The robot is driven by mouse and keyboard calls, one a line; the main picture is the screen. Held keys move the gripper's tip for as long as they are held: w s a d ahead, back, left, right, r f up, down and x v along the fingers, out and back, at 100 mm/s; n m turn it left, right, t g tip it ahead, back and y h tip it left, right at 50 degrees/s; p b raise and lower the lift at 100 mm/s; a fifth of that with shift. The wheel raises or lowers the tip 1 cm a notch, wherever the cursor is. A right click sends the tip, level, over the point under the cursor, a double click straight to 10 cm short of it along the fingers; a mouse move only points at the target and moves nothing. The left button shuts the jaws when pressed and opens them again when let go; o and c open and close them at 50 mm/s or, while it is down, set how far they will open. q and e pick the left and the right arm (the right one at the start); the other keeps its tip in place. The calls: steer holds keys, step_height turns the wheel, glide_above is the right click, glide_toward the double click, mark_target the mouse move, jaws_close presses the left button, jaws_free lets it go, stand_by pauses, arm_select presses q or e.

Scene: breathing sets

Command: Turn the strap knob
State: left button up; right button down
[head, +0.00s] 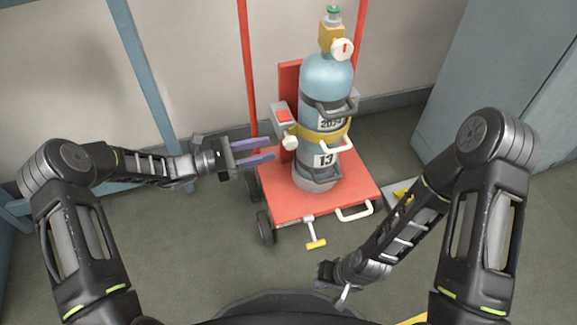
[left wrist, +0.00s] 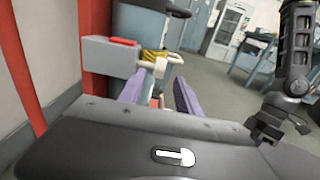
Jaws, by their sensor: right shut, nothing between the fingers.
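A light-blue gas cylinder (head: 326,77) stands upright on a red trolley (head: 285,207), with a yellow strap (head: 334,137) around it. A cream strap knob (head: 291,142) sits at the left end of the strap, below a grey box with a red top (head: 282,115). My left gripper (head: 271,149) is open, its two purple fingers pointing right, just left of the knob and apart from it in the head view. In the left wrist view a pale knob (left wrist: 158,67) shows ahead between the fingers. My right gripper (head: 338,291) is low in front of the trolley, shut and empty.
Red trolley uprights (head: 247,70) rise behind the cylinder. White handles and a yellow-ended lever (head: 316,243) stick out at the trolley's front. A blue-grey cabinet (head: 490,80) stands at the right. Grey floor (head: 190,245) is clear at the left front.

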mark_target(291, 142)
arm_select(q)
steer(key=b+x, duration=0.1)
steer(key=x, duration=0.6)
steer(key=shift+d+r+b, duration=0.1)
steer(key=shift+b, duration=0.25)
steer(key=shift+w+d+r, duration=0.1)
steer(key=shift+d, duration=0.35)
jaws_close()
